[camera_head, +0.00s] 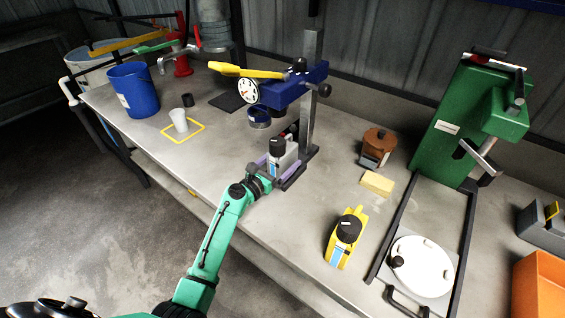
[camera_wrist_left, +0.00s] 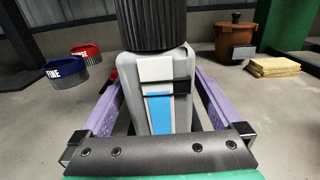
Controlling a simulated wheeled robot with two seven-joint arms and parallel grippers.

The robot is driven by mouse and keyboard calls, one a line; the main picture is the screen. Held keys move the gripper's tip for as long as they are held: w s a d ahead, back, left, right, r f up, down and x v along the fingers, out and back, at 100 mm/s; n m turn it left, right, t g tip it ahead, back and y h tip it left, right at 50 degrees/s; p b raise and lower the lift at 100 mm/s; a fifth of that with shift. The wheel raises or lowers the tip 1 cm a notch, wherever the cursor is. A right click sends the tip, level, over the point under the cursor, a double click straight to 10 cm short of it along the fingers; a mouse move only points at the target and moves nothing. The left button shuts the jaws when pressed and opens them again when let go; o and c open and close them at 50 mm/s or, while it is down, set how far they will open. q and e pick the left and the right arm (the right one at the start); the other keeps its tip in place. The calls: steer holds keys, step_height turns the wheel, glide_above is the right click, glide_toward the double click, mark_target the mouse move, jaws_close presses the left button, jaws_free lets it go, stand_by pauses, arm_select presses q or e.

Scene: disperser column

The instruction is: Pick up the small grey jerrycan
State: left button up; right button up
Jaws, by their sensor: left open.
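The small grey jerrycan (camera_head: 285,155) has a black cap and a white and blue label. It stands upright on the bench at the foot of the grey column (camera_head: 312,90). My left gripper (camera_head: 271,166) reaches it from the front left, with purple fingers. In the left wrist view the jerrycan (camera_wrist_left: 158,90) fills the middle, with one open finger on each side of it. I cannot tell whether the fingers touch its sides. Its lower part is hidden behind the gripper's palm. My right gripper does not show.
Behind is a blue-rimmed tin (camera_head: 259,117). A blue bucket (camera_head: 134,90) stands at the left. The green press (camera_head: 455,125) is at the right.

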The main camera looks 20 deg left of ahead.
arm_select(q)
jaws_close()
steer(key=shift+w, duration=0.1)
